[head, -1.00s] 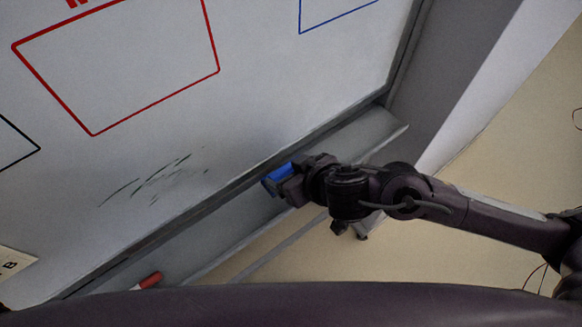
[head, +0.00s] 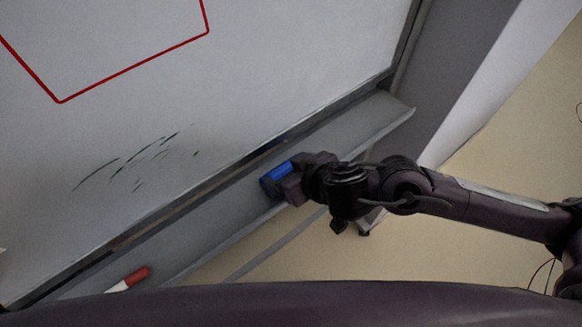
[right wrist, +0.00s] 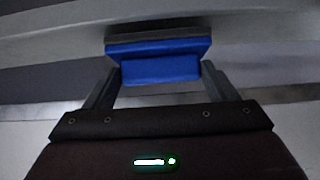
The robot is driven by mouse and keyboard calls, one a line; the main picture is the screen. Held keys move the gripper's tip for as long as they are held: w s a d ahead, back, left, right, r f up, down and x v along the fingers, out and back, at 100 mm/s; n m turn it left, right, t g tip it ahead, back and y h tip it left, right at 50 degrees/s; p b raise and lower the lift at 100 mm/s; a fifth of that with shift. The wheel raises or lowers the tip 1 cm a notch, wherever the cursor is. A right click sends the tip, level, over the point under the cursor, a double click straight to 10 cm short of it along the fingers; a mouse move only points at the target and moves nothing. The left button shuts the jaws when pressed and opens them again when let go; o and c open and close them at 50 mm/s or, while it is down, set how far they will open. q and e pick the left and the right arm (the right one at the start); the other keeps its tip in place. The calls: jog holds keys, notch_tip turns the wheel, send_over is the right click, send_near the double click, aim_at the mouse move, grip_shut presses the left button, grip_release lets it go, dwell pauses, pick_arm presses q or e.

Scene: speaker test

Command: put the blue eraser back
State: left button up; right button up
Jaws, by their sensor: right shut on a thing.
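The blue eraser (head: 279,172) is between the fingers of my right gripper (head: 284,183), which is shut on it. In the head view the eraser is over or on the grey tray (head: 215,222) along the bottom of the whiteboard; I cannot tell whether it touches the tray. In the right wrist view the blue eraser (right wrist: 160,65) shows a blue body with a dark grey layer along its far side, between the two fingers of the right gripper (right wrist: 158,85). My left gripper is not in view.
A red-capped white marker (head: 130,279) lies on the tray at the lower left. The whiteboard (head: 270,70) bears a red outline and several dark pen strokes (head: 130,160). The tray is clear between marker and eraser. My own dark body covers the bottom edge.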

jog(key=shift+f+b, duration=0.55)
jog(key=shift+f, duration=0.1)
jog(key=o, duration=1)
jog(key=shift+o, duration=0.2)
jog(key=shift+r, duration=0.1)
